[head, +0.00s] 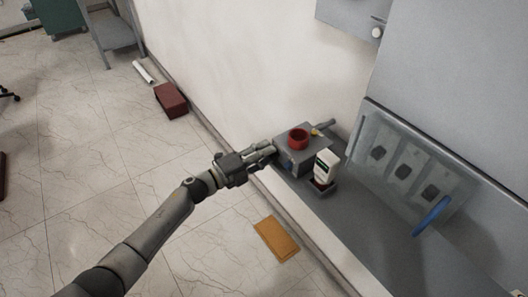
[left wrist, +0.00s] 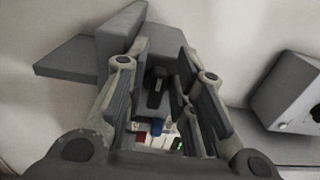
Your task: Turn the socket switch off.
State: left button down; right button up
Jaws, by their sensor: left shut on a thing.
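A grey box (head: 308,157) with a red ring-shaped part (head: 298,139) on top stands on the grey ledge by the wall. My left gripper (head: 272,150) is at the left side of this box, its fingers against or very close to it. In the left wrist view, a dark switch handle (left wrist: 156,86) shows between the fingers of my left gripper (left wrist: 160,125), which are shut on it. The exact contact is partly hidden by the finger pads, and I cannot tell the switch's position. My right gripper is not in view.
A white device (head: 326,166) stands right of the box. Several switches sit behind a clear cover (head: 405,165) with a blue handle (head: 433,216). A red-brown box (head: 171,100) and an orange board (head: 276,239) lie on the floor. The ledge's front part is clear.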

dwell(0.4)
pick_arm(q)
jog(key=c, duration=1.5)
grip_release()
jog(key=shift+w, duration=0.1)
